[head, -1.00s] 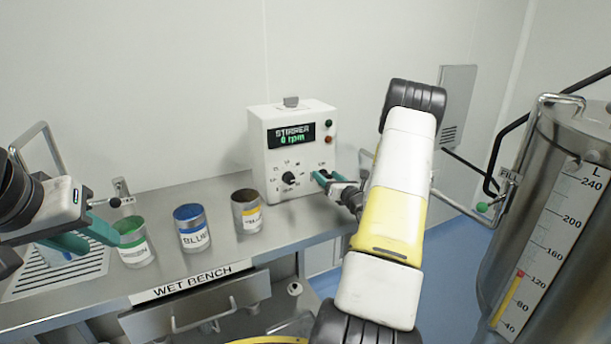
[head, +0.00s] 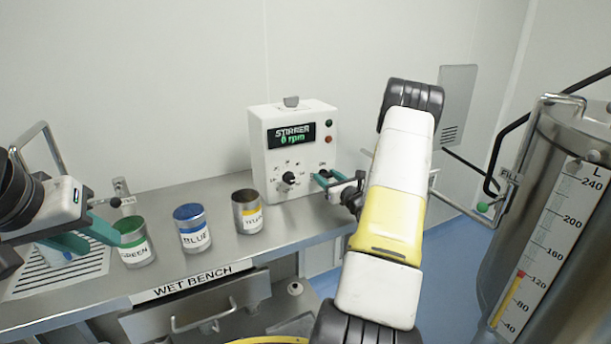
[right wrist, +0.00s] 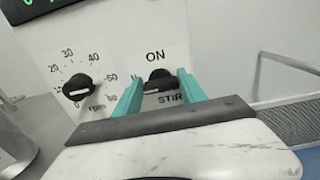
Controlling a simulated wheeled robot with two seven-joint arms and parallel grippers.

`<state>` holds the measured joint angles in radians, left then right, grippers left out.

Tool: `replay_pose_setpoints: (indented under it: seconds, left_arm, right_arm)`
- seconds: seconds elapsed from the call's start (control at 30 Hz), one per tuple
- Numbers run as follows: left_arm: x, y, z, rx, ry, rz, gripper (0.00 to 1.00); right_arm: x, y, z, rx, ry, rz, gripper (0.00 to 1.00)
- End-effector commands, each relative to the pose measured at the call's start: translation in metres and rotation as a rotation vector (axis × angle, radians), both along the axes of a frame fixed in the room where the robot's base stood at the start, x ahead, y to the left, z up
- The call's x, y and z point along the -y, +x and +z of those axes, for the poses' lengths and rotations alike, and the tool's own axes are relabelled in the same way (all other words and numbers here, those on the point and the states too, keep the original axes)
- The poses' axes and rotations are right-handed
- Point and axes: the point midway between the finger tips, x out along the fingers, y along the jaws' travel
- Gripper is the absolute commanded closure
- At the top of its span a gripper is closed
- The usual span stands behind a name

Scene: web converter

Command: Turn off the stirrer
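The stirrer control box (head: 262,165) is white and stands at the back of the bench. Its green display (head: 291,136) reads "STIRRER 0 rpm". A black rotary switch (right wrist: 159,79) with "ON" above it and "STIR…" below shows in the right wrist view; part of its labelling is hidden. My right gripper (right wrist: 160,76) is open, with one teal finger on each side of this switch and slight gaps; in the head view the gripper (head: 324,180) is at the box's lower right. My left gripper (head: 102,246) is open and empty near the green can.
A black speed knob (right wrist: 77,87) with an rpm scale is left of the switch. Green (head: 137,251), blue (head: 195,238) and yellow (head: 248,220) cans stand on the wet bench (head: 290,228). A steel tank (head: 540,190) stands at the right.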

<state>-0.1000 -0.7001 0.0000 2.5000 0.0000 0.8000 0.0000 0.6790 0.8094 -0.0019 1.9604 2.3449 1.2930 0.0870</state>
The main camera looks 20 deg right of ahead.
Motion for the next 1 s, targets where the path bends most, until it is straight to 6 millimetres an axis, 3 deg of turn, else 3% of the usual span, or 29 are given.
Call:
replay_pose_setpoints:
  seconds: [0.03, 0.1, 0.47, 0.8, 1.0]
  left_arm:
    - [0.000, 0.000, 0.000, 0.000, 0.000, 0.000, 0.66]
    - [0.000, 0.000, 0.000, 0.000, 0.000, 0.000, 0.66]
    - [0.000, 0.000, 0.000, 0.000, 0.000, 0.000, 0.66]
    - [0.000, 0.000, 0.000, 0.000, 0.000, 0.000, 0.66]
    - [0.000, 0.000, 0.000, 0.000, 0.000, 0.000, 0.66]
  right_arm:
    - [0.000, 0.000, 0.000, 0.000, -0.001, 0.000, 0.41]
    - [0.000, 0.000, 0.000, 0.000, 0.000, 0.000, 0.31]
    - [0.001, -0.005, 0.000, -0.001, 0.002, -0.002, 0.31]
    - [0.006, -0.058, 0.000, -0.002, 0.002, -0.004, 0.31]
    - [0.007, -0.076, 0.000, -0.001, 0.002, -0.001, 0.31]
